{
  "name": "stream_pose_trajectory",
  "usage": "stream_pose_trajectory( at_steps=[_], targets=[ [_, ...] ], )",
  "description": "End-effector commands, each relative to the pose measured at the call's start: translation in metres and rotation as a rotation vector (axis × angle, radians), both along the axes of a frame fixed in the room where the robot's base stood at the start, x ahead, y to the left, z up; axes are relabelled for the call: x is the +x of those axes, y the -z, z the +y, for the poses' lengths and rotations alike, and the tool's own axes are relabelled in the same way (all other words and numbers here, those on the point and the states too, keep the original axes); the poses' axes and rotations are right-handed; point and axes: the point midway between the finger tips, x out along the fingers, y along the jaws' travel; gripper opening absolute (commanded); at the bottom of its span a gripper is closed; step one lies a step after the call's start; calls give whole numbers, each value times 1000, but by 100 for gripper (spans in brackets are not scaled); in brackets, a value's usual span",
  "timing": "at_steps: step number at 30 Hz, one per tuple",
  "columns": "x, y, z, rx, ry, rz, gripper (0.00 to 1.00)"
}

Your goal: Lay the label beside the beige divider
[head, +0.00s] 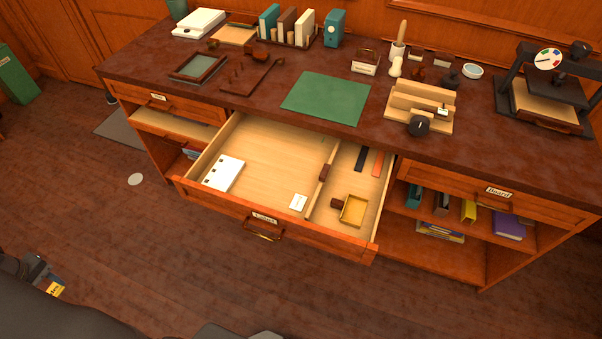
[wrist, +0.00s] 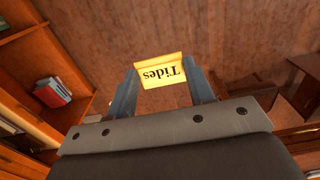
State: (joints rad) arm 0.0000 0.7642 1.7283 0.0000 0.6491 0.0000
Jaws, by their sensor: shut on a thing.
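The yellow label (wrist: 162,72) reads "Tides", upside down in the wrist view, and sits between both fingers of my gripper (wrist: 165,88). My gripper is shut on it. In the head view, my gripper (head: 42,276) and the label (head: 55,289) show at the lower left, over the floor and well away from the desk. A beige upright piece (head: 304,28), seemingly the beige divider, stands in a dark rack at the back of the desk. Brown and teal upright pieces stand left of it.
The desk's middle drawer (head: 265,150) is pulled open, with a white block (head: 223,174), a small white card (head: 298,202) and a yellow tray (head: 354,210) inside. A green mat (head: 327,98) lies on the desktop. A press (head: 545,95) stands at right.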

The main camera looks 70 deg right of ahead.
Motion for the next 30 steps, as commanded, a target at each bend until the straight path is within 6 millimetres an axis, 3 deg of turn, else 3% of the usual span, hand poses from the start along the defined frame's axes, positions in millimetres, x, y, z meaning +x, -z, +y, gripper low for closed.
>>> stream_pose_trajectory(
  at_steps=[9,14,22,30],
  targets=[
    [1,0,-2,0,9,1,27],
    [8,-3,-27,1,113,12,27],
    [24,-16,-128,18,533,65,27],
    [17,-32,-240,62,971,116,27]
  ],
)
